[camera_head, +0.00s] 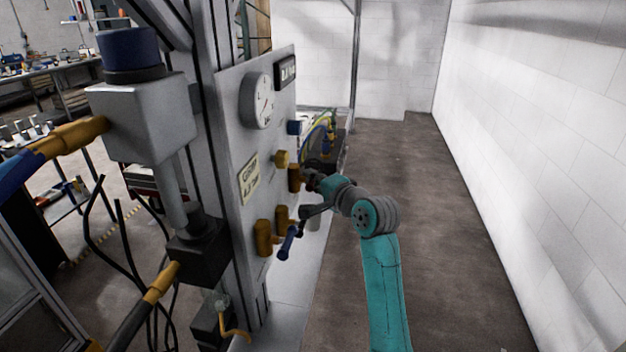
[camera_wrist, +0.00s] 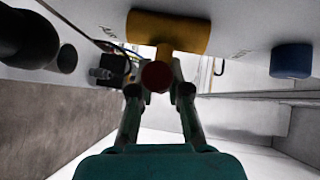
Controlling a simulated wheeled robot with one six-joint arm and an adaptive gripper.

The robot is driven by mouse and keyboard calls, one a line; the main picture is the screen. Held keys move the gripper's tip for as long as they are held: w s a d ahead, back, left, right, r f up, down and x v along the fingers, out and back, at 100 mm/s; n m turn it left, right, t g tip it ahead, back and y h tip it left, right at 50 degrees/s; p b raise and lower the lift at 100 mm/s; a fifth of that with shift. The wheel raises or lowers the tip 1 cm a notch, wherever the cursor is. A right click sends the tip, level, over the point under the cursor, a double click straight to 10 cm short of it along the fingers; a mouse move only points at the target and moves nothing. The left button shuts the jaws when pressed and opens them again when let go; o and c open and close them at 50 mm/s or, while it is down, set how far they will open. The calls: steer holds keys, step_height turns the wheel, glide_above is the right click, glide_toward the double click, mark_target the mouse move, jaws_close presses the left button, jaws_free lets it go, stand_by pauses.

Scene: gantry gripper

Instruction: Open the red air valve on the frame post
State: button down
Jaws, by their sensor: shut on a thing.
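The red valve knob (camera_wrist: 157,76) shows as a dark red round end in the wrist view, in front of its brass body (camera_wrist: 168,30). The body is fixed to the pale panel. My gripper (camera_wrist: 159,91) has one finger on each side of the red knob and is shut on it. In the head view my gripper (camera_head: 311,181) reaches the panel beside a brass fitting (camera_head: 294,179). The red knob is mostly hidden there by the gripper, and its turn position cannot be told.
The panel (camera_head: 228,130) on the frame post carries a round gauge (camera_head: 263,101), a yellow label (camera_head: 249,180), a yellow knob (camera_head: 281,158) and lower brass fittings (camera_head: 263,238) with a blue handle (camera_head: 290,243). A blue knob (camera_wrist: 291,60) is at right in the wrist view. Floor at right is clear.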

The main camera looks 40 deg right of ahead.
steer(key=shift+f, duration=0.1)
steer(key=shift+n+t, duration=0.4)
steer(key=shift+t, duration=0.2)
steer(key=c, duration=1.1)
jaws_free()
steer(key=shift+c, duration=0.2)
steer(key=s+a, duration=0.1)
steer(key=s, duration=1.1)
steer(key=shift+a+r, duration=0.3)
steer(key=shift+r, duration=0.05)
